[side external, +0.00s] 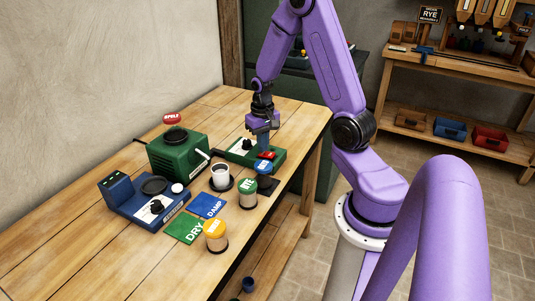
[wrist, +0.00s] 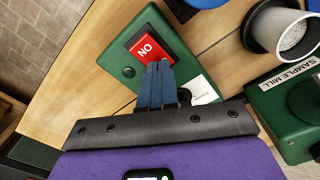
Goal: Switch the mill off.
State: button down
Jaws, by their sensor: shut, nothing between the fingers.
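The green sample mill (side external: 180,157) stands on the wooden table, and its labelled edge shows at the right of the wrist view (wrist: 290,98). Beside it is a low green control box (side external: 238,154) with a red switch (side external: 267,155) and a black knob. In the wrist view the red switch (wrist: 151,44) carries the letters of ON, upside down, on the green box (wrist: 118,62). My gripper (side external: 263,146) is shut and empty, pointing down over the box. Its blue fingertips (wrist: 158,68) overlap the switch's near edge; I cannot tell whether they touch it. The fingers partly hide the knob.
DRY (side external: 185,229) and DAMP (side external: 208,206) cards lie in front. A red SPELT lid (side external: 172,118) is behind the mill. The table's left front is clear.

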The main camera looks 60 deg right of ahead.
notch_tip(320, 180, up, 6)
jog(key=shift+r, duration=0.15)
dwell(0.6)
jog(key=s+a+r+n, duration=0.2)
jog(key=a+n, duration=0.2)
jog(key=a, duration=0.4)
jog(key=s+a+r+n, duration=0.2)
jog(key=s+a+n, duration=0.15)
jog(key=a, duration=0.55)
jog(key=s+a+r+n, duration=0.1)
jog(key=s+a+n, duration=0.2)
jog(key=s+n, duration=0.2)
jog(key=s+a+r+n, duration=0.2)
jog(key=s+a+n, duration=0.2)
jog(key=s, duration=0.5)
jog(key=shift+s+a+n, duration=0.15)
jog(key=shift+s+n, duration=0.2)
jog(key=shift+n, duration=0.7)
